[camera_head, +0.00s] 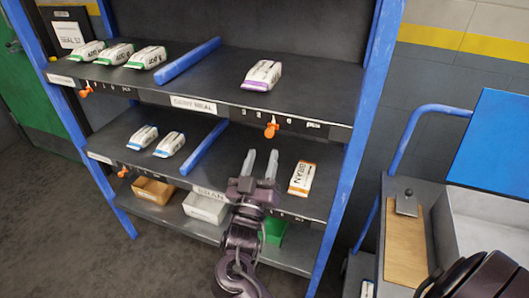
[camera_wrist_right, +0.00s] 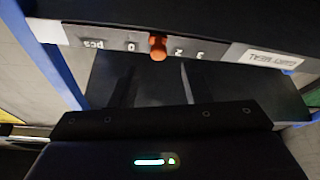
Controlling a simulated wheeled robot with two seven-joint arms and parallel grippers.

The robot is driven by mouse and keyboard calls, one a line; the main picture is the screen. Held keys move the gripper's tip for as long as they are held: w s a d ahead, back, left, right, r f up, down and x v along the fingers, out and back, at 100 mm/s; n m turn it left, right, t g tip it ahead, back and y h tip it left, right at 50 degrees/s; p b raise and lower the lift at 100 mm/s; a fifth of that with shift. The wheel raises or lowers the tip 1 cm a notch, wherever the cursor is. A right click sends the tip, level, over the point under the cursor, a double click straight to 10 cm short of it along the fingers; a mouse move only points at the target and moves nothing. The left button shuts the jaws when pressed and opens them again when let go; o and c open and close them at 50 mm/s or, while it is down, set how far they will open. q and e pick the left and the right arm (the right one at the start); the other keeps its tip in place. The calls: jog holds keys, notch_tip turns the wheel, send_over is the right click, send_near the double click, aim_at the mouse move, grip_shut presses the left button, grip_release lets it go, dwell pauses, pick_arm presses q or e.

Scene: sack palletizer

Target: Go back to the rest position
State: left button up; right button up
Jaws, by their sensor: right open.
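My right gripper (camera_head: 262,156) is over the middle shelf of the blue rack in the head view. Its two fingers are apart with nothing between them. It also shows in the right wrist view (camera_wrist_right: 157,82), fingers apart, below an orange slider on a shelf edge. An orange-marked sack (camera_head: 302,178) lies on the same shelf just right of the gripper, apart from it. A purple-marked sack (camera_head: 262,75) lies on the upper shelf. My left gripper is not in view.
Three green-marked sacks (camera_head: 147,57) lie at the upper shelf's left; two blue-marked sacks (camera_head: 169,145) lie below. Blue dividers (camera_head: 188,61) split the shelves. Boxes (camera_head: 153,191) stand on the bottom shelf. A cart with a blue panel (camera_head: 495,140) and clipboard (camera_head: 405,240) stands right.

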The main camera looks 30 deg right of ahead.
dwell(0.5)
jog(key=w+a+f+n+y, duration=0.1)
jog(key=a+f+n+y, duration=0.2)
jog(key=f, duration=0.7)
jog(key=w+a+f+n+y, duration=0.25)
jog(key=f+y, duration=0.25)
jog(key=f, duration=0.5)
jog(key=s+a+f+n+g+y, duration=0.1)
jog(key=s+f+g+y, duration=0.15)
jog(key=f, duration=0.65)
jog(key=s+f+n+g+y, duration=0.15)
jog(key=s+f, duration=0.25)
jog(key=f, duration=0.5)
jog(key=s+d+f+g+y, duration=0.15)
jog(key=s+f+g, duration=0.45)
jog(key=s+f, duration=1.25)
jog(key=s+d+f+g+y, duration=0.1)
jog(key=s+f, duration=0.3)
jog(key=s, duration=0.6)
jog(key=s+d+f+g, duration=0.1)
jog(key=s+f+g, duration=0.2)
jog(key=s, duration=0.6)
jog(key=shift+s+d+f+g+y, duration=0.3)
jog(key=shift+s+f+g+y, duration=0.1)
jog(key=shift+g, duration=0.3)
jog(key=shift+r, duration=0.1)
